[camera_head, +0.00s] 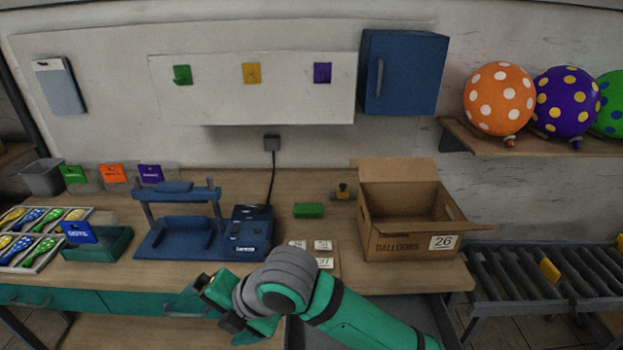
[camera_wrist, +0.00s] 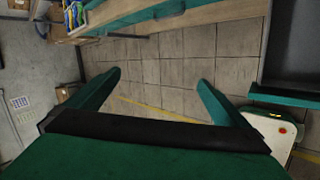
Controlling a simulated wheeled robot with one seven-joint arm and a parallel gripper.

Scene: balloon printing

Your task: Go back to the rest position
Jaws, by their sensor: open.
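My gripper (camera_wrist: 152,92) is open and empty in the wrist view, its two green fingers spread apart over the tiled floor (camera_wrist: 150,72). In the head view my green and grey arm is bent in front of the table's front edge, at the lower middle. The gripper's fingertips are hard to make out there. The gripper touches nothing that I can see.
The wooden table (camera_head: 325,180) carries a blue press (camera_head: 185,230), a tray of balloons (camera_head: 45,235) and an open cardboard box (camera_head: 410,240). A roller conveyor (camera_head: 540,275) stands at the right. In the wrist view the floor below the gripper is clear.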

